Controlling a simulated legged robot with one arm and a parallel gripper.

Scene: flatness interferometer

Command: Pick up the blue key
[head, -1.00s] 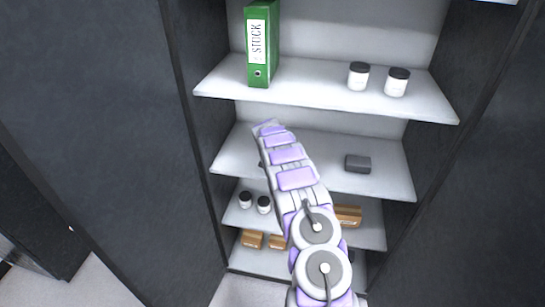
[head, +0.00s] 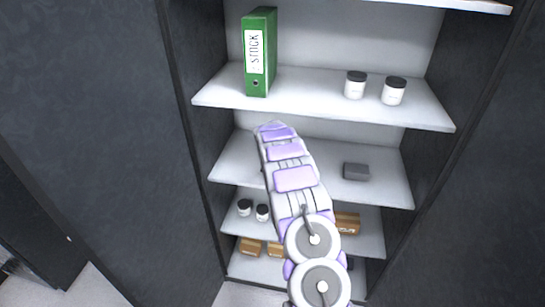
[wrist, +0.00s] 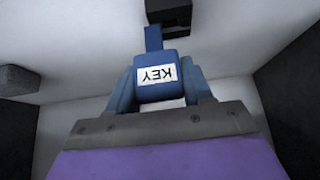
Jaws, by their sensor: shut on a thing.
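The blue key (wrist: 154,88), with a white label reading KEY upside down, sits between the fingers of my gripper (wrist: 160,85) in the wrist view. My gripper is shut on it. A narrow blue part of the key points up in the picture toward a small black block (wrist: 168,14); I cannot tell whether they touch. In the head view my arm reaches into the middle shelf (head: 385,185) of the cabinet, and it hides the key and the fingertips.
A dark grey box (head: 356,171) lies on the middle shelf, right of my arm. Above, a shelf holds a green STOCK binder (head: 259,52) and two white jars (head: 355,85) (head: 393,91). Lower shelves hold jars (head: 244,207) and brown boxes (head: 347,222). Dark cabinet walls stand at both sides.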

